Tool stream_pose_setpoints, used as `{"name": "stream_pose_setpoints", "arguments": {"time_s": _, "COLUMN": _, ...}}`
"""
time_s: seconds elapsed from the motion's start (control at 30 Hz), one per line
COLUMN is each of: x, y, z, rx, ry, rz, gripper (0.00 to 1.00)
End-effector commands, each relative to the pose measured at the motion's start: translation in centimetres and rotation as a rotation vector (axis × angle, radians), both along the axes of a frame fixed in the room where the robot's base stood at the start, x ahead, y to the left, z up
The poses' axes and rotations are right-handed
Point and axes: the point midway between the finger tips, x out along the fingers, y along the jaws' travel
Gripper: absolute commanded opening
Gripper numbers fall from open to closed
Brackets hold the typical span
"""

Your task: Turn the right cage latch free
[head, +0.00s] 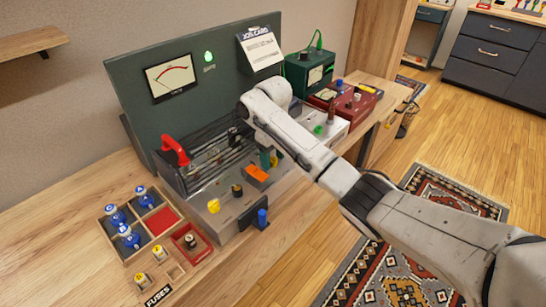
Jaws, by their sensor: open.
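The low metal chassis (236,208) stands on the bench against a dark green upright panel. A cage of dark parallel bars (207,158) covers its rear part, with a red handle (174,149) at the left end. A yellow knob (213,206) shows at the left front of the chassis. Another small yellow piece (274,161) shows at the right, close under my arm; I cannot tell whether it is the right latch. My arm crosses over the right part of the cage and hides it. My gripper cannot be made out; the forearm and wrist cover that area.
A fuse tray (107,223) with blue and yellow fuses lies front left. An orange block (257,174) and a blue knob (262,217) sit along the chassis front. A green meter box (308,72) and red box (342,103) stand right.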

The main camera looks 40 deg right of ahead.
Motion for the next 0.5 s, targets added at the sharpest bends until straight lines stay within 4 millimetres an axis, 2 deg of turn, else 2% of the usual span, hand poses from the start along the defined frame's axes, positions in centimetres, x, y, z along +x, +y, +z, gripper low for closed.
{"name": "stream_pose_setpoints", "arguments": {"time_s": 0.27, "x": 0.01, "y": -0.01, "z": -0.17, "rx": 0.0, "ry": -0.001, "rz": 0.0, "gripper": 0.57}}
{"name": "stream_pose_setpoints", "arguments": {"time_s": 0.5, "x": 0.01, "y": -0.02, "z": -0.14, "rx": 0.0, "ry": -0.001, "rz": 0.0, "gripper": 0.36}}
